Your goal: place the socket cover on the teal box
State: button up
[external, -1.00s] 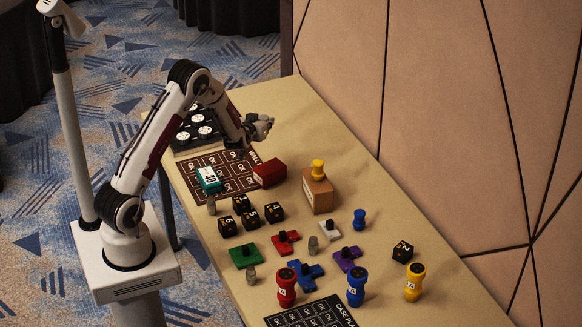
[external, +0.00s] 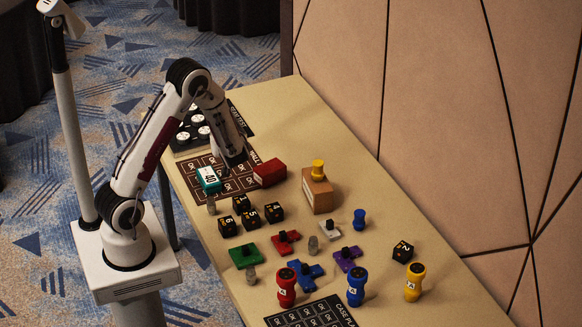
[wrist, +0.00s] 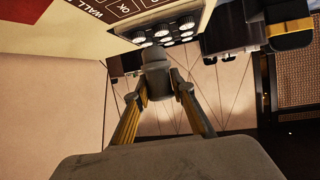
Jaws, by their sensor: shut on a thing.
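My gripper (wrist: 159,88) is shut on a small grey rounded piece (wrist: 155,62), apparently the socket cover, seen between the fingertips in the wrist view. In the external view the gripper and the held piece are hidden behind my arm. The teal box (external: 208,180), marked 40, sits on the left part of the dark printed mat (external: 190,164), left of and nearer the camera than my wrist. Its top looks clear. The teal box is not visible in the wrist view.
A dark tray with white round discs (external: 197,132) stands behind the mat. A red box (external: 270,173) and a wooden block with a yellow knob (external: 318,192) stand right of it. Several numbered black cubes (external: 274,212) and knobbed plates crowd the front. The back right is clear.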

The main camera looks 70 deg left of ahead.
jog(key=s+n+g, duration=0.1)
jog(key=s, duration=0.1)
jog(key=s+g, duration=0.1)
jog(key=s, duration=0.2)
jog(key=shift+s+a+n, duration=0.1)
jog(key=shift+a+n, duration=0.05)
jog(key=shift+n, duration=0.25)
send_over(208, 175)
jog(key=shift+f, duration=2.9)
jog(key=shift+f, duration=2.05)
jog(key=shift+f, duration=0.15)
